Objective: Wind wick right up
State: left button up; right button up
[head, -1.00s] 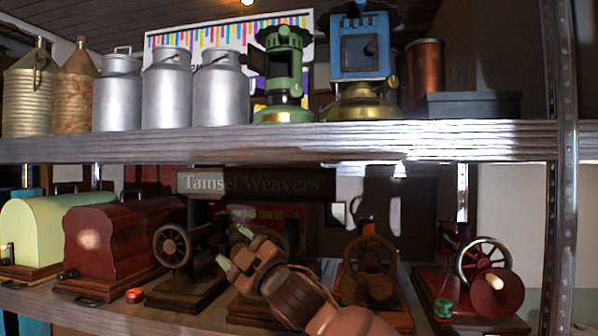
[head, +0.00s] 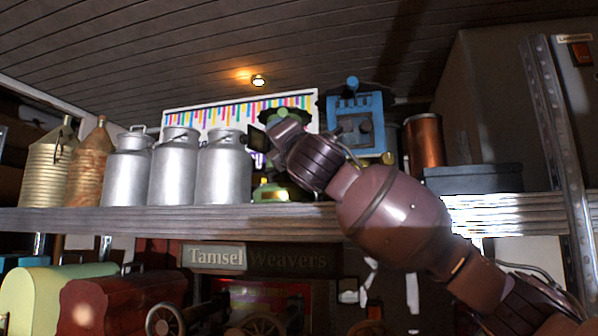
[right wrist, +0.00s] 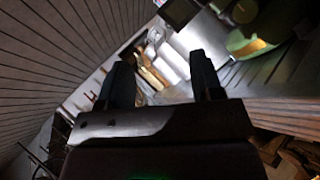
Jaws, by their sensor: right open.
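The green oil heater (head: 272,189) stands on the upper shelf, its middle hidden by my right gripper and its brass-coloured lower part showing. Its dark square door (head: 257,139) hangs open on the left. The blue heater (head: 358,128) stands to its right, its base hidden behind my arm. I cannot make out a wick knob on either. My right gripper (head: 272,143) is raised in front of the green heater. In the right wrist view its jaws (right wrist: 162,82) are apart with nothing between them, and the green heater (right wrist: 275,22) is at the upper right, beyond the fingers. My left gripper is not in view.
Several metal cans, including a silver milk can (head: 224,170), stand left of the green heater. A copper cylinder (head: 424,142) and a dark box (head: 473,179) are to the right. A metal post (head: 560,140) stands right.

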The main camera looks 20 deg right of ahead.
jog(key=w+d+f+n+h+p, duration=0.1)
jog(key=w+d, duration=0.1)
jog(key=w, duration=0.2)
jog(key=w+d+n+g+h+p, duration=0.1)
jog(key=w+d+h, duration=0.1)
jog(key=w, duration=0.3)
jog(key=w+d+f+n+h+p, duration=0.1)
jog(key=w+d+n+h, duration=0.1)
jog(key=w, duration=0.3)
jog(key=shift+d+f+g, duration=0.3)
jog(key=shift+f+g, duration=0.05)
jog(key=shift+g, duration=0.05)
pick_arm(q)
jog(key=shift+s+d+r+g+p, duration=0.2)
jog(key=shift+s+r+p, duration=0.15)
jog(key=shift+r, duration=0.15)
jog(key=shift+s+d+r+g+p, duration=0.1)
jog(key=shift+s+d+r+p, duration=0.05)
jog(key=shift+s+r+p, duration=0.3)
pick_arm(e)
jog(key=shift+x, duration=0.8)
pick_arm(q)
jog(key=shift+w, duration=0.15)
pick_arm(e)
jog(key=shift+f, duration=0.1)
jog(key=shift+c, duration=0.4)
